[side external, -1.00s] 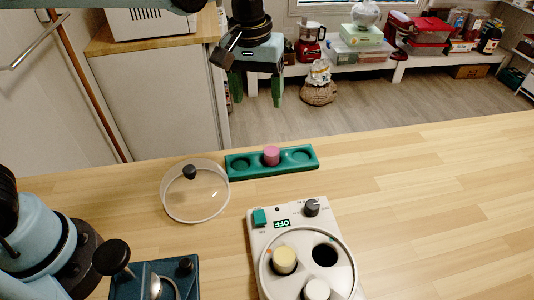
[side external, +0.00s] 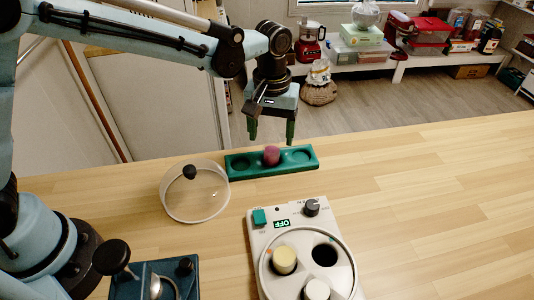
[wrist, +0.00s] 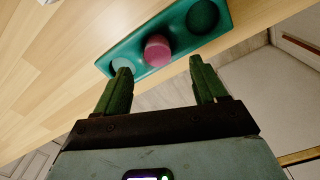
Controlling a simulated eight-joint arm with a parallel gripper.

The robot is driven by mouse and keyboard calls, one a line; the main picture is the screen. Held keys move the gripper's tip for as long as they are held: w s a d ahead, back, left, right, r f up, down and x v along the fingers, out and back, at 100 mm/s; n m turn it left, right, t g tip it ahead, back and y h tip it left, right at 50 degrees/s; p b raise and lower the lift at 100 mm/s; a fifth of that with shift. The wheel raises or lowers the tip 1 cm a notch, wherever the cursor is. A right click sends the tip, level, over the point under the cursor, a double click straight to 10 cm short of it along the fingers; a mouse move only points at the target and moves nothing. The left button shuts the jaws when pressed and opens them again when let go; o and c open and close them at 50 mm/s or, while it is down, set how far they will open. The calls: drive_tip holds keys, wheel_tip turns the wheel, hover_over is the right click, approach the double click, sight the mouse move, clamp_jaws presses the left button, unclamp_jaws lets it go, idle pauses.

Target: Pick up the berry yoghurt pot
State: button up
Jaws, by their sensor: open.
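The pink pot, which looks like the berry yoghurt pot (side external: 271,156), stands upright in the middle hollow of a green three-hollow holder (side external: 240,172) on the wooden counter. In the wrist view the pot (wrist: 157,50) sits ahead of the fingers, in the holder (wrist: 127,50). My gripper (side external: 271,140) is open and empty, its green fingers pointing down above the back side of the holder. In the wrist view the gripper (wrist: 158,76) has a finger on either side of the line to the pot, and none touches it. The holder's outer hollows are empty.
A clear round lid (side external: 195,200) with a black knob lies left of the holder. A white machine (side external: 265,232) reading OFF stands in front, holding a cream pot (side external: 284,260) and a white pot (side external: 317,289). A blue device (side external: 125,288) stands front left. The counter's right side is clear.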

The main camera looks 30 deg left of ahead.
sight(272, 145)
wheel_tip(272, 145, down, 4)
drive_tip(key=shift+d+f, duration=0.1)
drive_tip(key=shift+f, duration=0.05)
drive_tip(key=shift+c, duration=0.2)
drive_tip(key=c, duration=1.1)
drive_tip(key=shift+o, duration=0.2)
